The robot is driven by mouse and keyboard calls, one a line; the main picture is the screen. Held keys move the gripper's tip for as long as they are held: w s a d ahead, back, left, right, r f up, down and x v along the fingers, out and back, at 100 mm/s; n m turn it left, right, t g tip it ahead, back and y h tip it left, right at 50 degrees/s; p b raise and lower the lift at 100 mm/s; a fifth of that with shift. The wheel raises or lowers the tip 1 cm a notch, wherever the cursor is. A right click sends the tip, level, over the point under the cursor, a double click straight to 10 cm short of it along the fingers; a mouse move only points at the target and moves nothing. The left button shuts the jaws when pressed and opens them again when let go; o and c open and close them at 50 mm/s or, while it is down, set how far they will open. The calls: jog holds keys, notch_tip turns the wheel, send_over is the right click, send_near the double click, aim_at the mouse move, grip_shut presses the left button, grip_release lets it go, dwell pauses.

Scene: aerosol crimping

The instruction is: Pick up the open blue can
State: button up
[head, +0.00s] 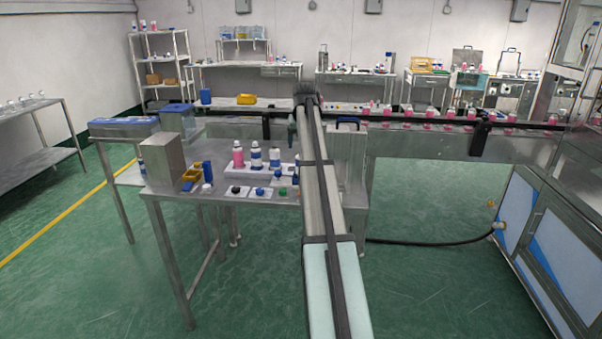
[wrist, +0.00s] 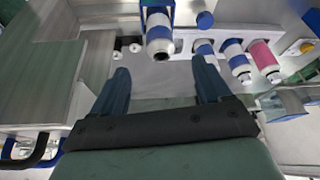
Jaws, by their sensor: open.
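The open blue can (wrist: 160,36) is blue and white with a dark open mouth. In the wrist view it lies at the upper middle, just beyond my gripper (wrist: 163,70) and roughly centred between the fingertips. My gripper is open with nothing between its two blue fingers. A gap shows between the fingertips and the can, so they do not appear to touch it. In the head view my arm covers much of this area, and I cannot clearly make out the gripper or the open can there.
Two more blue and white cans (wrist: 235,60) (wrist: 203,48) and a pink can (wrist: 263,58) stand in a row beside the open can. In the head view, the steel table (head: 222,199) also holds a pink can (head: 238,157), a yellow bin (head: 191,176) and a steel box (head: 162,160).

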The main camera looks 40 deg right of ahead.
jog(key=x, duration=1.2)
jog(key=shift+f, duration=0.4)
jog(key=shift+c, duration=0.3)
jog(key=c, duration=1.1)
